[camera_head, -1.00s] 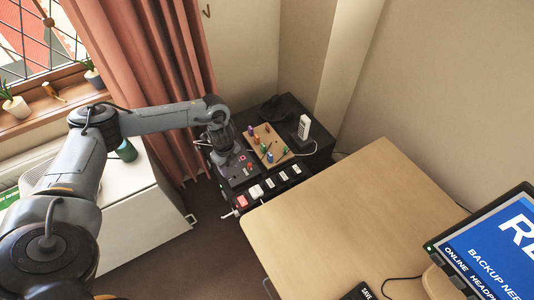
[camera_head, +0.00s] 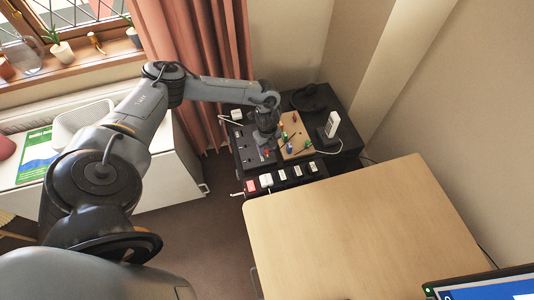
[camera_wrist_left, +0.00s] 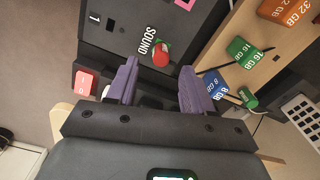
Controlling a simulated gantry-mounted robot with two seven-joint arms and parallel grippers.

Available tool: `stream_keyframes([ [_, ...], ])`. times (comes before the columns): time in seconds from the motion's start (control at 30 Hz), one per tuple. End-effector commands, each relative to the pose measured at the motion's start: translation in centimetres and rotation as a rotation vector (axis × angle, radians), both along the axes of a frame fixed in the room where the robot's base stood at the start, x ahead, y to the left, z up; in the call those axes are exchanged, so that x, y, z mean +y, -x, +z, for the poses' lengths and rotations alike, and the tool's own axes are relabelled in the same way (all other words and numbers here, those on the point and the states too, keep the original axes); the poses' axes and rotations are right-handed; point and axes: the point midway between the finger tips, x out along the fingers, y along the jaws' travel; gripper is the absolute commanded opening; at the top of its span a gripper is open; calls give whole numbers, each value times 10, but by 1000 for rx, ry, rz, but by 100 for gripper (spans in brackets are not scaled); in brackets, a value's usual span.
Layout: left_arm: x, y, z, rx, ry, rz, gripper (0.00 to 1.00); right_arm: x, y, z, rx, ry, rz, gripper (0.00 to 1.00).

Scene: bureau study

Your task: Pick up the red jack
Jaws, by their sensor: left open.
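The red jack (camera_wrist_left: 161,55) sits on the black box (camera_wrist_left: 112,32), beside the SOUND label, in the left wrist view. In the head view it is a small red spot (camera_head: 267,152) just below my left gripper (camera_head: 267,140). In the wrist view, my left gripper (camera_wrist_left: 161,82) is open, its two purple fingers spread. The jack shows between and just beyond the fingertips, with nothing gripped. I cannot tell how far above the box the fingertips are. My right gripper is out of view.
A wooden board (camera_head: 303,146) with coloured memory sticks lies right of the box. A blue stick (camera_wrist_left: 214,84) is close to the right finger. A power strip with a red switch (camera_wrist_left: 86,82) runs along the front.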

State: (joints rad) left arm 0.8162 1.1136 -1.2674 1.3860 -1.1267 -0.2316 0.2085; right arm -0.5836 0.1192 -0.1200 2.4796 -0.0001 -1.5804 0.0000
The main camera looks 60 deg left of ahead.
Motion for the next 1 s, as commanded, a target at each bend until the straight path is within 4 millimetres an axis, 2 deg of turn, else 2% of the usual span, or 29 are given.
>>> stream_keyframes([
  [0.4,4,0,-46,1,0,0,51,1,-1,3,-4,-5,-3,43],
  [0.7,5,0,-49,1,0,0,51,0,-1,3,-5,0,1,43],
  [0.77,4,0,-49,1,0,0,44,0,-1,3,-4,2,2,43],
  [1.0,4,0,-49,1,0,0,7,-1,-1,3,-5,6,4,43],
])
